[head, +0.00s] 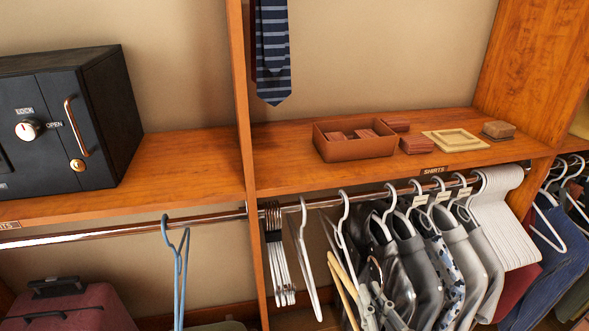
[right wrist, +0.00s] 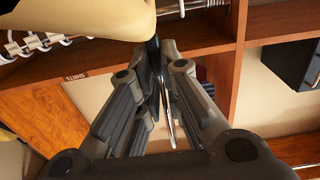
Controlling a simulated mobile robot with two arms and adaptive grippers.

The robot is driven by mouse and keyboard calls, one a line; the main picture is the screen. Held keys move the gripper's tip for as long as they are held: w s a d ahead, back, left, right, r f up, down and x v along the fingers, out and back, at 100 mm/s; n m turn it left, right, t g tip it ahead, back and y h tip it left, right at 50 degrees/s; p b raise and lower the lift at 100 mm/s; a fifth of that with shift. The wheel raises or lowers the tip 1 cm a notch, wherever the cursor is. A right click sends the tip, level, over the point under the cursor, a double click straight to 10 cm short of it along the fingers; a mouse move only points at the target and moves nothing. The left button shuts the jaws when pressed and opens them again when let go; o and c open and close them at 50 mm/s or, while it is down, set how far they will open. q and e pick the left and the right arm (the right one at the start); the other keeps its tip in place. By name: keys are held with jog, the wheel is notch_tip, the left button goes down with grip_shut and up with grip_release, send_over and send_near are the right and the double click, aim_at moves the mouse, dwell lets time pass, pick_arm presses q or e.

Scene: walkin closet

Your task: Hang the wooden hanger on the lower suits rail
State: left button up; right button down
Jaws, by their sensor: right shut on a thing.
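The wooden hanger (head: 343,283) is pale tan and is low in the head view, in front of the hanging shirts. A small hook shows just to its right. My right gripper (head: 374,298) is shut on it near the hook. In the right wrist view, the hanger's broad wooden body (right wrist: 85,18) is close at the top and the fingers (right wrist: 156,75) close around its dark metal part. A left rail (head: 110,231) runs under the shelf below the safe, with a small label at its left end, too small to read. My left gripper is not in view.
A blue hanger (head: 177,265) hangs on the left rail, which is otherwise largely bare. A wooden upright (head: 247,150) divides it from the shirts rail (head: 390,192), crowded with white hangers and shirts. A black safe (head: 70,120) stands above; a red suitcase (head: 70,305) is below.

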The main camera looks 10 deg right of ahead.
jog(key=shift+w+d+r, duration=0.4)
jog(key=shift+w+r, duration=0.05)
jog(key=shift+r, duration=0.3)
jog(key=shift+a, duration=0.1)
jog(key=shift+w+f+t+b, duration=0.3)
jog(key=shift+f+b, duration=0.05)
jog(key=shift+b, duration=0.2)
jog(key=w+t+b, duration=0.1)
jog(key=w+f+t+b, duration=0.1)
jog(key=w, duration=0.1)
jog(key=w+t, duration=0.1)
jog(key=shift+w+f+t+b, duration=0.2)
jog(key=shift+f+t+b, duration=0.1)
jog(key=shift+b, duration=0.1)
jog(key=w+p, duration=0.2)
jog(key=w, duration=1.4)
jog(key=w+f+g+p, duration=0.3)
jog(key=w+f+g, duration=0.1)
jog(key=w+f, duration=0.2)
jog(key=shift+w+a+f+p, duration=0.25)
jog(key=shift+a+f+p, duration=0.05)
jog(key=shift+a+f, duration=0.15)
